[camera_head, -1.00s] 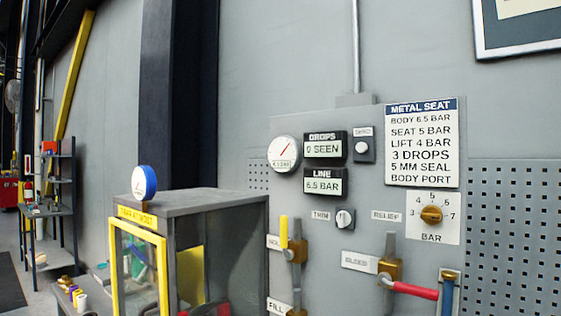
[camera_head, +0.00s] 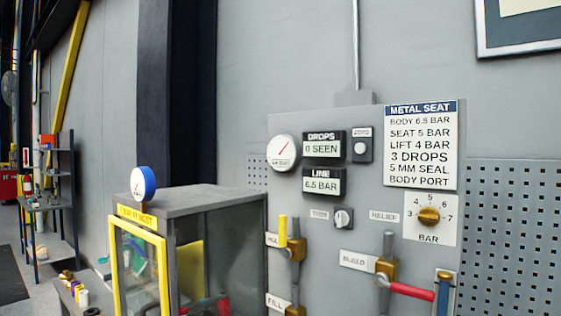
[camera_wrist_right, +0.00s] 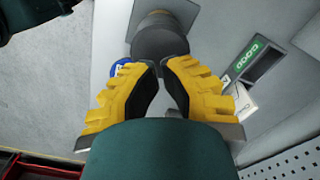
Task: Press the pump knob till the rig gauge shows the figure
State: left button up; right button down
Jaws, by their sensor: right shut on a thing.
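In the right wrist view, my right gripper (camera_wrist_right: 161,66) has its yellow fingers shut on a dark grey round knob (camera_wrist_right: 158,38) on a pale mount; I take this for the pump knob. The fingertips hide its near side. In the head view, the round rig gauge (camera_head: 283,153) on the grey panel has a red needle pointing up and right; its figures are too small to read. The line display (camera_head: 321,184) reads 6.5 BAR and the drops display (camera_head: 323,148) reads 0 SEEN. The metal seat card (camera_head: 420,145) lists BODY 6.5 BAR. Neither gripper shows in the head view.
A grey cabinet with a yellow-framed door (camera_head: 140,217) stands left of the panel. Valves with a yellow handle (camera_head: 283,231) and a red handle (camera_head: 411,291) stick out from the panel. A relief dial (camera_head: 429,216) sits below the card. Perforated board (camera_head: 515,230) lies at right.

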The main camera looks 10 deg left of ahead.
dwell(0.7)
notch_tip(320, 180, up, 5)
jog(key=p, duration=0.4)
jog(key=shift+r, duration=0.1)
